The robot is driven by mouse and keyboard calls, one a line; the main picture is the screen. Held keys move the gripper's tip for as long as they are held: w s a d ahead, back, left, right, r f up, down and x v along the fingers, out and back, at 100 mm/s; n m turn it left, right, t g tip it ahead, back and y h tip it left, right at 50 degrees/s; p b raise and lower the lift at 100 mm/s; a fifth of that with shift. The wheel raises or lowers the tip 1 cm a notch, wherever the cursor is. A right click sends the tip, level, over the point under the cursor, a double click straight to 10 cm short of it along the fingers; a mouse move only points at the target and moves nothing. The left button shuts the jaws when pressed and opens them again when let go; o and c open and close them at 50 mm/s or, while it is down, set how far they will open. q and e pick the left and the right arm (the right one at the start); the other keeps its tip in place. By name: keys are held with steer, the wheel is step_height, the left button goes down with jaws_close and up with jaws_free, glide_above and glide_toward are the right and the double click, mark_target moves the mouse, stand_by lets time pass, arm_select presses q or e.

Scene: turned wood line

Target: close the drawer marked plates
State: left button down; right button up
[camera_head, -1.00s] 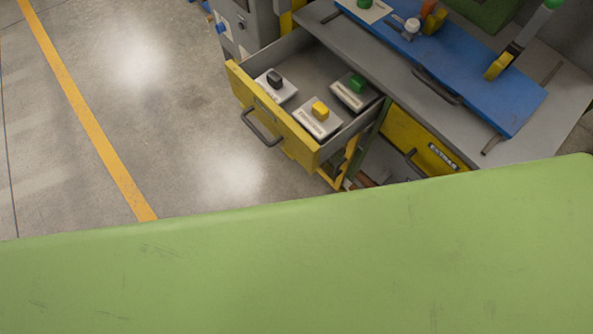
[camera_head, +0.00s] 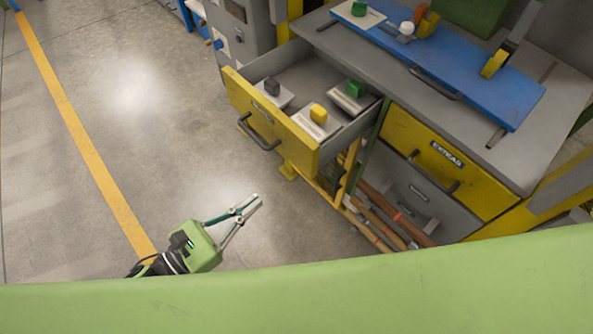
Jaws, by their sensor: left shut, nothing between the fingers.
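An open drawer with a yellow front (camera_head: 270,121) sticks out of the left part of the workbench, above the floor. Its dark bar handle (camera_head: 259,132) is on the outer face; I cannot read a label there. Inside lie three pale plates with knobs: one dark (camera_head: 272,87), one yellow (camera_head: 318,114) and one green (camera_head: 354,90). My left gripper (camera_head: 257,200) is shut and empty, below the drawer front in the picture and apart from it. My right gripper is not in view.
A closed yellow drawer (camera_head: 447,162) marked "EXTRAS" is to the right. The grey worktop (camera_head: 350,43) carries a blue board (camera_head: 440,60) with tools. Rods lie on a low shelf under the bench. The floor left of the drawer is clear.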

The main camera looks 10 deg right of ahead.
mark_target(305, 162)
arm_select(q)
steer(key=p+x, duration=0.2)
steer(key=x, duration=1)
steer(key=shift+w, duration=0.1)
steer(key=shift+w+d+p, duration=0.3)
steer(key=shift+d, duration=0.15)
